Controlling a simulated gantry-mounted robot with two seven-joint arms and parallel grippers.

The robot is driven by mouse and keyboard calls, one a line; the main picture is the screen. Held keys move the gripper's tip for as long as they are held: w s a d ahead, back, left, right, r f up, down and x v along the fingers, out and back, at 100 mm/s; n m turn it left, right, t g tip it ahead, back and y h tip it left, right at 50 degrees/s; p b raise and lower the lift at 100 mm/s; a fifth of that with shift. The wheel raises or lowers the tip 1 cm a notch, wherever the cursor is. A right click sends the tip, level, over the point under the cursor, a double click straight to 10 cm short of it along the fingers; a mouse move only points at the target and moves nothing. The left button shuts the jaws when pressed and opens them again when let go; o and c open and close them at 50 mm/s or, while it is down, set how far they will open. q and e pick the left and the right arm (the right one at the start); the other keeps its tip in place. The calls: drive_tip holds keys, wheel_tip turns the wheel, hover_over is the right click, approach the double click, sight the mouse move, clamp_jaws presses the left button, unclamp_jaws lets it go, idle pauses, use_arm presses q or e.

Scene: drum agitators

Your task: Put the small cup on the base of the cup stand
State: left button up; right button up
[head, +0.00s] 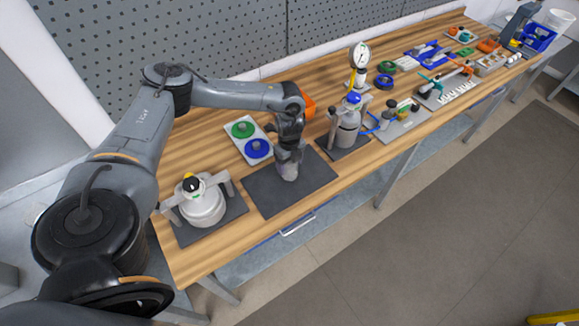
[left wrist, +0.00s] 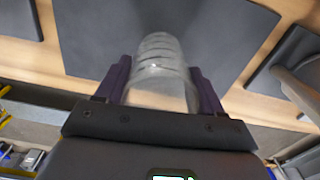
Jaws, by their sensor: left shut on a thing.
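My left gripper (head: 289,155) is shut on a small clear ribbed cup (head: 289,172), over the middle dark mat (head: 268,196). In the left wrist view the cup (left wrist: 160,72) sits between the two purple fingers of the gripper (left wrist: 160,85), with a dark mat beyond it. I cannot tell whether the cup touches the mat. No part is clearly recognisable as the cup stand. A white round vessel with side arms (head: 204,207) stands on a mat to the left. A grey vessel with a blue top (head: 348,122) stands to the right. My right gripper is not in view.
A pale tray (head: 236,128) with green and blue round parts lies behind the gripper. A dial gauge (head: 360,57) and several tools stand farther right along the wooden bench (head: 320,194). The middle mat is bare around the cup.

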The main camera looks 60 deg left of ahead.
use_arm(q)
drive_tip(key=shift+f, duration=1.1)
drive_tip(key=shift+f, duration=0.15)
drive_tip(key=o, duration=1)
